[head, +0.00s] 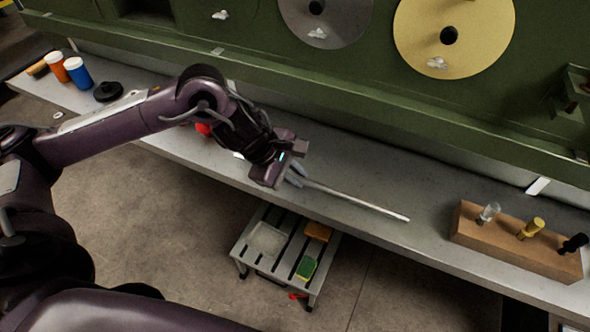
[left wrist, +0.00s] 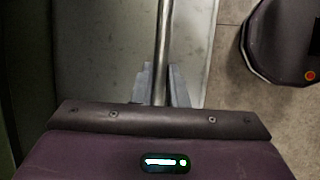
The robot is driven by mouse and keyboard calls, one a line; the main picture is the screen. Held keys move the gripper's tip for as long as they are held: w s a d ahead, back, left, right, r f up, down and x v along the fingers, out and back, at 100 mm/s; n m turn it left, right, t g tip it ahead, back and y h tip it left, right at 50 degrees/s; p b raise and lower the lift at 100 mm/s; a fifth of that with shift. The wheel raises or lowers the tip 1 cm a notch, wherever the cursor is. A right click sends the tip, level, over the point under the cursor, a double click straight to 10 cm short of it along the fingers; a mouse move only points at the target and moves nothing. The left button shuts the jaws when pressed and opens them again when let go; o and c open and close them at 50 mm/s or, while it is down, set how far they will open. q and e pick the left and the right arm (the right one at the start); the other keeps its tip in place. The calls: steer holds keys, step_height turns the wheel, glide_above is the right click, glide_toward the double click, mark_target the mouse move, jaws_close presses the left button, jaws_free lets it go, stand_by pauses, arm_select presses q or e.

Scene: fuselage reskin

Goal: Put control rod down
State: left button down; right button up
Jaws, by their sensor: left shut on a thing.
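The control rod (head: 355,202) is a thin, straight, light metal rod. My left gripper (head: 295,176) is shut on it near its left end, and the rod points right and toward the front edge of the long grey shelf (head: 430,200). In the left wrist view the rod (left wrist: 162,45) runs up from between the grey fingers (left wrist: 160,88), over the shelf surface. I cannot tell whether the rod touches the shelf. My right gripper is not in view.
A wooden block (head: 500,245) with several handled tools stands at the right. An orange jar (head: 57,66), a blue jar (head: 78,73) and a black round part (head: 108,91) stand at the far left. A low slatted stool (head: 285,250) with sponges stands below. The shelf between rod and block is clear.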

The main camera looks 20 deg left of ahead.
arm_select(q)
steer(key=c, duration=1.4)
jaws_free()
steer(key=shift+o, duration=0.2)
steer(key=shift+a+r, duration=0.2)
steer(key=shift+r, duration=0.05)
steer(key=b+v, duration=0.1)
steer(key=v, duration=0.6)
steer(key=shift+s, duration=0.1)
